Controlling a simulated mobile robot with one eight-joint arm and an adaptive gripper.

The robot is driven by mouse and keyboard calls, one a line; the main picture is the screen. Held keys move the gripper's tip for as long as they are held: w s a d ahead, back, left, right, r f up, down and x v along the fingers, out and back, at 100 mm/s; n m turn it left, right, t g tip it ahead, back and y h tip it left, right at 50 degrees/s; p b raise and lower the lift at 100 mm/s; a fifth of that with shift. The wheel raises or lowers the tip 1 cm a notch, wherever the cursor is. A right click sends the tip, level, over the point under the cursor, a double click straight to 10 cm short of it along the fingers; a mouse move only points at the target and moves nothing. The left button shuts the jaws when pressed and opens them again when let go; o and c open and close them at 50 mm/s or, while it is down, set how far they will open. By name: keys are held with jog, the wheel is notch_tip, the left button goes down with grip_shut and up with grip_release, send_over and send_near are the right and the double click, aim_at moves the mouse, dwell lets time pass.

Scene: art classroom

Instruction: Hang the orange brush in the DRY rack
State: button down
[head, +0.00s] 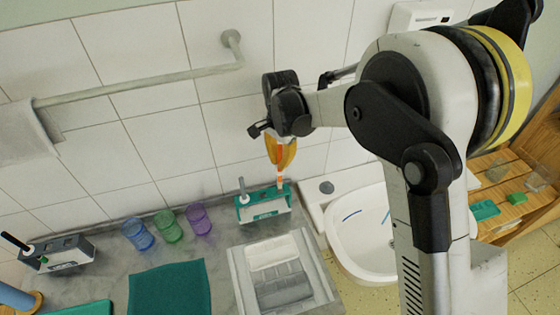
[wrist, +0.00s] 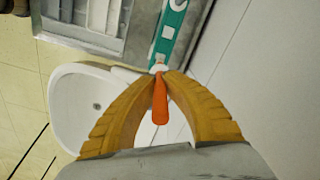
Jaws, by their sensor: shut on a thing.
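My gripper (head: 282,160) points down and is shut on the orange brush (head: 280,181). In the wrist view, the gripper's yellow fingers (wrist: 160,76) close around the brush's orange handle (wrist: 160,103). The brush hangs roughly upright at the right end of a teal rack (head: 262,209). I cannot tell whether its lower end is in a slot or only above or in front of the rack. The teal rack also shows beyond the fingertips in the wrist view (wrist: 171,38). A white-handled brush (head: 242,188) stands at the rack's left end. The rack's label is too small to read.
A grey-white rack (head: 60,254) with a black-handled brush (head: 14,241) stands at the far left. Blue (head: 137,234), green (head: 168,226) and purple (head: 199,219) cups stand between the racks. A grey tray (head: 239,278) is in front, a sink (head: 345,235) right, a tiled wall behind.

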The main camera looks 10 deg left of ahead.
aim_at(280, 181)
dwell(0.3)
jog(key=shift+f+b, duration=2)
jog(key=shift+f, duration=0.75)
jog(key=shift+f+b, duration=1.65)
jog(key=shift+f, duration=0.3)
jog(key=c, duration=0.9)
grip_release()
jog(key=shift+r, duration=0.1)
